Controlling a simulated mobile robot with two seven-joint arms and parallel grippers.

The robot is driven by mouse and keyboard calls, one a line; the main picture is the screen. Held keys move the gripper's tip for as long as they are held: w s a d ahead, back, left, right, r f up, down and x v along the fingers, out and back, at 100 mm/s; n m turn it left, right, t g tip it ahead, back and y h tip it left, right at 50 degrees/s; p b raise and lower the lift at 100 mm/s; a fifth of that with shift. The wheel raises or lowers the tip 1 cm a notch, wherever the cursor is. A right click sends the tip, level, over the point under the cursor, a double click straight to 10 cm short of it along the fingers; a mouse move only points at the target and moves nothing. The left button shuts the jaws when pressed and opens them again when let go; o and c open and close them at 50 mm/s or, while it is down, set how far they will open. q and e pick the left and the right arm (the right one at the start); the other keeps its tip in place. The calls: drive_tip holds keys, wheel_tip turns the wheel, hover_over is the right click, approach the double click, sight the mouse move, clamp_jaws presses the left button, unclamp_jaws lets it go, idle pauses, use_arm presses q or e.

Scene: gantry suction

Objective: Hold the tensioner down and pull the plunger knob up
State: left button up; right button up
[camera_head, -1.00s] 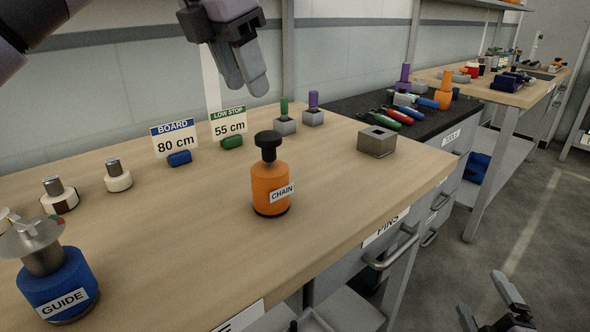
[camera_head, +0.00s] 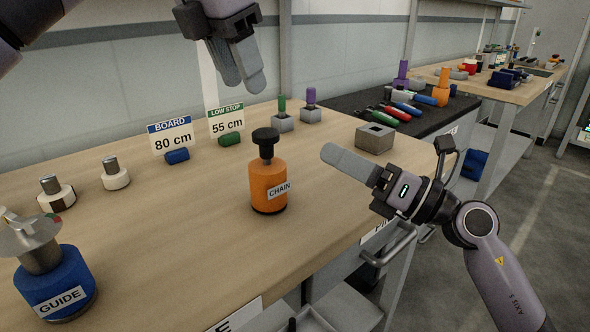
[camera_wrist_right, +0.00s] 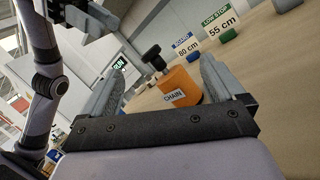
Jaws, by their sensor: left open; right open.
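The orange cylinder labelled CHAIN (camera_head: 268,186) stands upright on the wooden bench, with a black plunger knob (camera_head: 265,136) on a short black stem on top. It also shows in the right wrist view (camera_wrist_right: 180,85), between my right fingers. No separate part marked tensioner shows; the CHAIN unit is the only one with a black knob. My right gripper (camera_head: 350,163) is open and empty, to the right of the orange cylinder and apart from it, pointing left. My left gripper (camera_head: 242,68) is open and empty, above and behind the knob, fingers pointing down.
A blue GUIDE cylinder (camera_head: 56,283) stands at the front left. Signs for 80 cm (camera_head: 172,137) and 55 cm (camera_head: 226,120) stand behind, near pale cylinders (camera_head: 115,174). A grey block (camera_head: 375,138) sits at the right edge.

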sight(283, 172)
drive_tip(key=a+n+g+h, duration=0.1)
drive_tip(key=a, duration=0.1)
drive_tip(key=a+f+n+g+h, duration=0.1)
drive_tip(key=a+n+h, duration=0.1)
drive_tip(key=a, duration=0.1)
drive_tip(key=w+a+n+g+h, duration=0.1)
drive_tip(key=a+g, duration=0.1)
drive_tip(key=a, duration=0.1)
drive_tip(key=shift+f+n+h, duration=0.15)
drive_tip(key=shift+n+h, duration=0.25)
drive_tip(key=shift+w+f+n+h, duration=0.3)
drive_tip(key=shift+f+h, duration=0.2)
drive_tip(key=shift+h, duration=0.5)
drive_tip(key=shift+t, duration=0.3)
drive_tip(key=shift+x, duration=3.5)
drive_tip(key=shift+c, duration=1.2)
drive_tip(key=shift+c, duration=0.3)
drive_tip(key=c, duration=1.4)
drive_tip(key=shift+c, duration=0.2)
